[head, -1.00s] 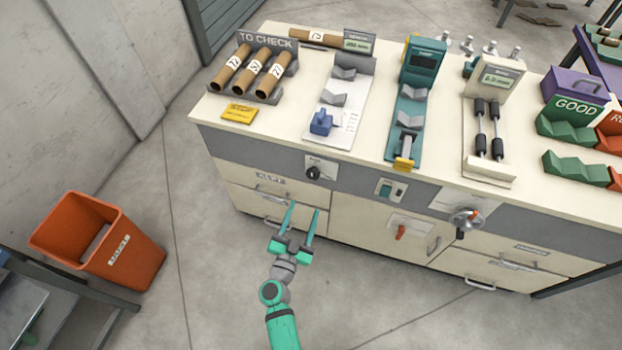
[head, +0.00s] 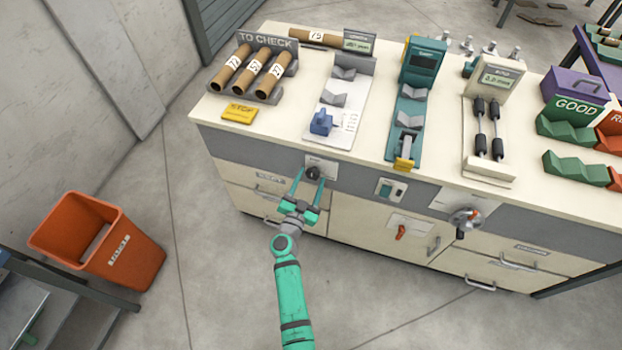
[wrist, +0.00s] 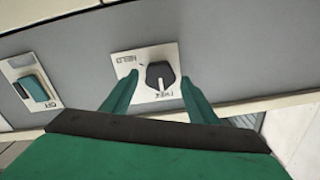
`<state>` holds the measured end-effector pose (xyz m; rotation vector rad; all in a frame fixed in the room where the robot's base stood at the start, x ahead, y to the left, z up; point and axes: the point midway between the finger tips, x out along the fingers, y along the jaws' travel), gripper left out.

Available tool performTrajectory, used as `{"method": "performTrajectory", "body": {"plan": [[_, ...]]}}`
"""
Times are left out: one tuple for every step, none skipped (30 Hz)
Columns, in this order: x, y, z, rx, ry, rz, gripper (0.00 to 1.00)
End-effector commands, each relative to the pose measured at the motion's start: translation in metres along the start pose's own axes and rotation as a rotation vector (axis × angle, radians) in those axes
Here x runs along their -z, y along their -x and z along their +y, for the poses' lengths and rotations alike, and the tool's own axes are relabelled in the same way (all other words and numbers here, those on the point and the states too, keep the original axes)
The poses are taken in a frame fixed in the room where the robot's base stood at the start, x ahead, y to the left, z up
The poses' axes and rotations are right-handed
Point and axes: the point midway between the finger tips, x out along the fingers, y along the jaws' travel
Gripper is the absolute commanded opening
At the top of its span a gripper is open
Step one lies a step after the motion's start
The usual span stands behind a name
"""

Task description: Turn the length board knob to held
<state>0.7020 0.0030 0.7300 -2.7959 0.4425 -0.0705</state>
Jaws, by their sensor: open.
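The black length board knob (head: 312,173) sits on a small white plate on the grey front band of the bench. In the wrist view the knob (wrist: 157,74) has a white pointer line toward the plate's lower label, which is hard to read. The upside-down word HELD is at the plate's upper left, away from the pointer. My gripper (head: 311,176) is open in front of the knob. In the wrist view its green fingertips (wrist: 160,76) stand on either side of the knob, with gaps; I see no contact.
A switch (head: 391,190) sits right of the knob; the wrist view shows it at left (wrist: 36,88). Drawer handles (head: 272,190) stick out below. An orange bin (head: 100,240) stands on the floor at left.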

Motion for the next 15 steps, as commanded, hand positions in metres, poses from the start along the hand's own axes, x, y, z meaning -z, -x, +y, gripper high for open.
{"method": "performTrajectory", "body": {"plan": [[0.0001, -0.0033, 0.0002, 0.0, 0.0, 0.0, 0.54], [0.0001, -0.0046, 0.0003, 0.0, 0.0, 0.0, 0.54], [0.0, -0.0059, 0.0003, 0.0, -0.001, 0.0, 0.54], [0.0, -0.0066, 0.0003, 0.0, -0.001, 0.0, 0.54], [-0.0001, -0.007, 0.0003, 0.0, -0.001, 0.0, 0.54], [-0.0001, -0.0073, 0.0004, 0.0, -0.001, -0.001, 0.54], [-0.0001, -0.0074, 0.0004, 0.0, -0.001, 0.0, 0.54], [-0.0001, -0.0074, 0.0004, 0.0, -0.001, 0.0, 0.54], [-0.0001, -0.0073, 0.0004, 0.0, -0.001, 0.0, 0.54], [-0.0001, -0.0072, 0.0004, 0.0, -0.001, 0.0, 0.54], [0.0, -0.0072, 0.0005, 0.0, -0.001, 0.0, 0.54], [0.0, -0.0071, 0.0005, 0.0, -0.001, 0.0, 0.51], [0.0, -0.0071, 0.0004, 0.0, -0.001, 0.0, 0.44], [0.0, -0.0071, 0.0004, 0.0, -0.001, 0.0, 0.37], [0.0, -0.0071, 0.0005, 0.0, 0.0, 0.0, 0.27]]}}
